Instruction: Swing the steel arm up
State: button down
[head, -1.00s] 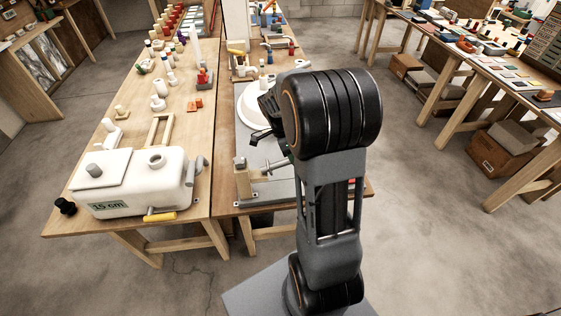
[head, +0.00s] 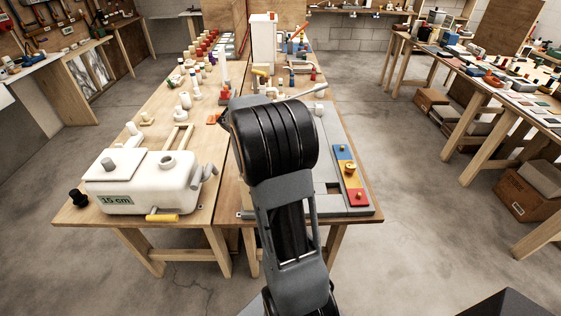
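A pale grey metal lever (head: 305,93) shows above the right workbench, just past the top of my arm. It slants up to the right to a thicker end. It may be the steel arm, but I cannot tell for sure; its left end is hidden behind my arm. My gripper is hidden behind my own black arm joint, so its fingers and any contact with the lever do not show.
A white tank (head: 140,185) marked 15 cm stands on the left bench. A panel with blue, yellow and red sections (head: 348,175) lies at the right bench's edge. A tall white box (head: 263,45) stands farther back. Open concrete floor (head: 400,230) lies to the right.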

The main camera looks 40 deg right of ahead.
dwell(0.4)
jog(key=c, duration=1)
grip_release()
jog(key=shift+o, duration=0.2)
jog(key=shift+w, duration=0.1)
jog(key=v, duration=1.3)
jog(key=shift+w+a+r+b, duration=0.15)
jog(key=shift+w+a+b, duration=0.05)
jog(key=shift+w+b, duration=0.15)
jog(key=shift+c, duration=0.4)
